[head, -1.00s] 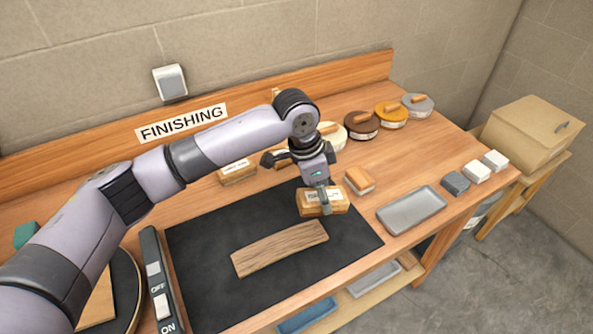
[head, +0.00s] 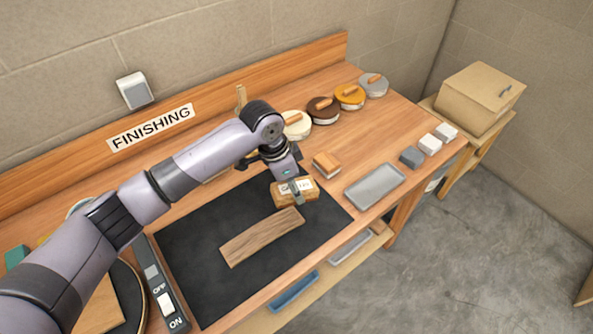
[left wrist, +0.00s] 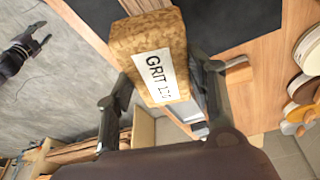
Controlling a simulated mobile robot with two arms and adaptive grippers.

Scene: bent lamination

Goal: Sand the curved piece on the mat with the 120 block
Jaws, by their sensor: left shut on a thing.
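The curved piece (head: 262,237), a strip of brown wood, lies on the black mat (head: 190,280). My left gripper (head: 297,192) is shut on a tan sanding block (head: 280,197) with a white label. It holds the block over the far right end of the piece; I cannot tell if they touch. In the left wrist view the block (left wrist: 150,40) sits between both fingers; its label reads GRIT and a number starting with 1, the rest unclear. My right gripper (left wrist: 42,36) shows small at the left of that view, away from the bench, its fingers apart and empty.
A smaller orange-topped block (head: 327,163) and a grey tray (head: 375,187) are right of the mat. Several round lidded pads line the back. A switch box (head: 160,285) borders the mat's left. Small grey and white blocks stand at the right edge.

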